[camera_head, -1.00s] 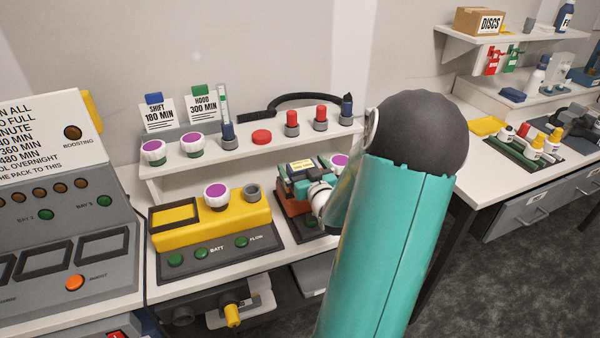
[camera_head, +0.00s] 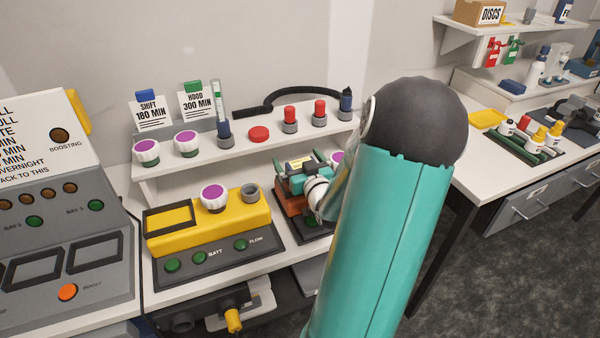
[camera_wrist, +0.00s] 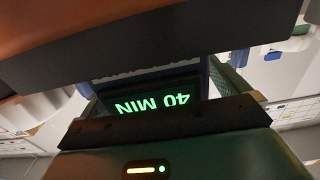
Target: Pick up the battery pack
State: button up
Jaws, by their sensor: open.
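In the wrist view, a dark blue block with a green "40 MIN" readout (camera_wrist: 155,104), seen upside down, lies between the two dark green fingers of my gripper (camera_wrist: 162,88). It looks like the battery pack, though its full outline is hidden. The fingers stand apart on either side of it; I cannot tell whether they touch it. In the head view, my gripper (camera_head: 300,163) is over an orange-brown unit (camera_head: 292,205) at the right end of the bench, with a small pale yellow label between the fingers. My arm hides much of this spot.
A yellow unit (camera_head: 165,243) with a purple-topped knob stands left of the gripper. Behind is a raised white shelf (camera_head: 225,155) with red and blue-topped items and a black hose. A grey charger console (camera_head: 100,290) is at the left. Another bench with bottles is at the right.

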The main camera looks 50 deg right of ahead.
jog(key=shift+s+d, duration=0.1)
jog(key=shift+s, duration=0.05)
jog(key=c, duration=1.5)
jog(key=shift+r, duration=0.15)
